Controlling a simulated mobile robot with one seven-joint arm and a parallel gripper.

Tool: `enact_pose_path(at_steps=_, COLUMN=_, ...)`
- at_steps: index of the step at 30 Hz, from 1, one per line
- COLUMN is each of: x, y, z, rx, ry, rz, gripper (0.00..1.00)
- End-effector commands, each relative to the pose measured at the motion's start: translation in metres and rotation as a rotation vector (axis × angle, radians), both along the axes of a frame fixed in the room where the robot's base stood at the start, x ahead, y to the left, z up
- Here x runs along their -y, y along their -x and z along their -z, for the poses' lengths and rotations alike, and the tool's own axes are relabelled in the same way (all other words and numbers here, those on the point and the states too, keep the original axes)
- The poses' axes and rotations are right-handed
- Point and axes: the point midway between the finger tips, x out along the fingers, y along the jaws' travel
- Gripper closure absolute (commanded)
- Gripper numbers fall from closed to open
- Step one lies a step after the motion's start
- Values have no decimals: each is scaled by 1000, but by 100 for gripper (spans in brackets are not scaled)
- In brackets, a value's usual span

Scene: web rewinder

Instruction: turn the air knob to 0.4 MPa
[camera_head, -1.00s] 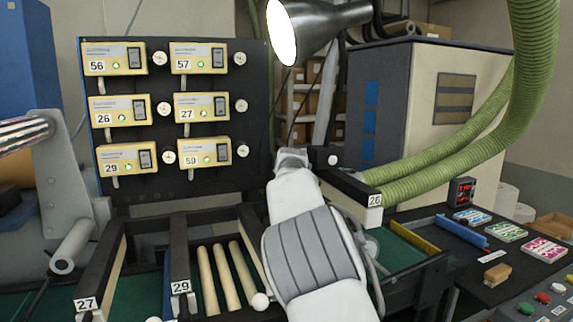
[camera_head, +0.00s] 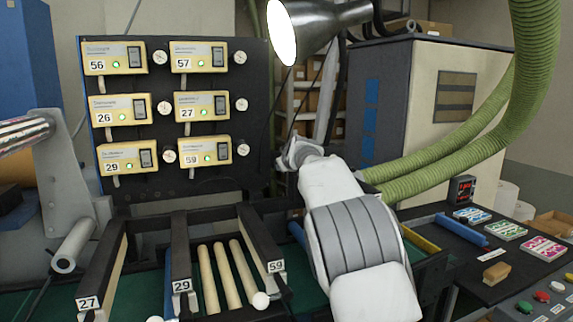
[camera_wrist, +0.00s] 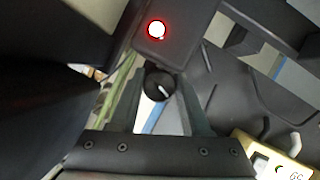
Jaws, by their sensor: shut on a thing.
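In the wrist view a round black knob (camera_wrist: 160,84) with a white pointer line sits between the dark fingers of my gripper (camera_wrist: 161,92). The fingers are shut on the knob, one on each side. The pointer slants toward the lower right of that picture. No pressure scale or MPa reading can be made out there. In the head view my white arm reaches in at the right of the gauge panel, and its wrist hides the fingertips and the knob.
A dark box with a lit red lamp (camera_wrist: 157,30) is close beyond the knob. A yellow unit (camera_wrist: 277,157) is at the lower right of the wrist view. The panel (camera_head: 255,110) holds several numbered yellow units with small gauges. Green hoses (camera_head: 440,168) run right of my arm.

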Motion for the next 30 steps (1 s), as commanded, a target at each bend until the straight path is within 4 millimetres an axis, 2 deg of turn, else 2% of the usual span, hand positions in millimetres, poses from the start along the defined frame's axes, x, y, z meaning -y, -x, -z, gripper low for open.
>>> enact_pose_path(at_steps=4, x=0, y=0, z=0, rx=1, ry=0, rz=0, gripper=100)
enact_pose_path(at_steps=5, x=0, y=0, z=0, rx=1, ry=0, rz=0, gripper=50)
enact_pose_path(at_steps=9, x=0, y=0, z=0, rx=0, ry=0, rz=1, gripper=24)
enact_pose_path(at_steps=22, x=1, y=5, z=-2, rx=2, ry=1, rz=0, gripper=23)
enact_pose_path(at_steps=30, x=7, y=36, z=-13, rx=3, ry=0, rz=-1, gripper=23)
